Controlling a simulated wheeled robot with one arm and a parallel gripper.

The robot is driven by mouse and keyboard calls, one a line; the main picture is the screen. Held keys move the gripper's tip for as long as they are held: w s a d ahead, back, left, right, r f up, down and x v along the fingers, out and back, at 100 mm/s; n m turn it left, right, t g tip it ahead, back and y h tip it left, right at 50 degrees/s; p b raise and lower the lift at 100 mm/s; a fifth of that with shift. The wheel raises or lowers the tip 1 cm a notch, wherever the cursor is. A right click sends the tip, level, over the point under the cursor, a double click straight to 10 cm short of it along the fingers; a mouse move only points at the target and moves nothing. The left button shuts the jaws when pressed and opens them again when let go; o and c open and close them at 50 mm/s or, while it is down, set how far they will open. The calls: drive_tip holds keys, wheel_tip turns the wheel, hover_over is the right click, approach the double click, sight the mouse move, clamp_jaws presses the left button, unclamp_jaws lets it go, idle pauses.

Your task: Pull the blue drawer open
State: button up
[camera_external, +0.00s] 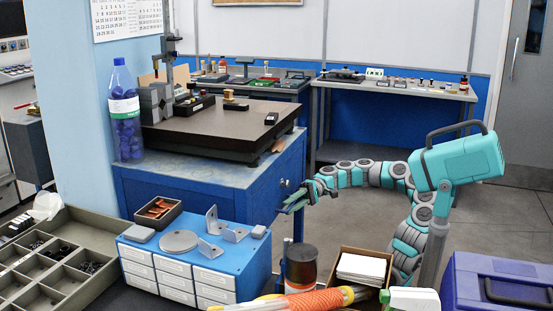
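The blue cabinet (190,197) stands left of centre, under a dark flat plate (205,125). Its right-hand side faces my arm and carries a small round silvery knob or lock (284,183). I take this side to hold the blue drawer, but its outline and how far out it stands are not clear. My gripper (287,207) reaches left to this side, just below the round fitting. Its fingers are small and partly overlap the blue face. I cannot tell whether they touch it, hold a handle, or stand apart.
A small blue chest with white drawers (182,278) stands in front, with metal brackets on top. A dark jar (300,268), an open cardboard box (362,268) and a purple case (490,285) line the foreground. Grey floor (440,200) is clear behind my arm.

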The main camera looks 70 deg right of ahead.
clamp_jaws()
idle(1.1)
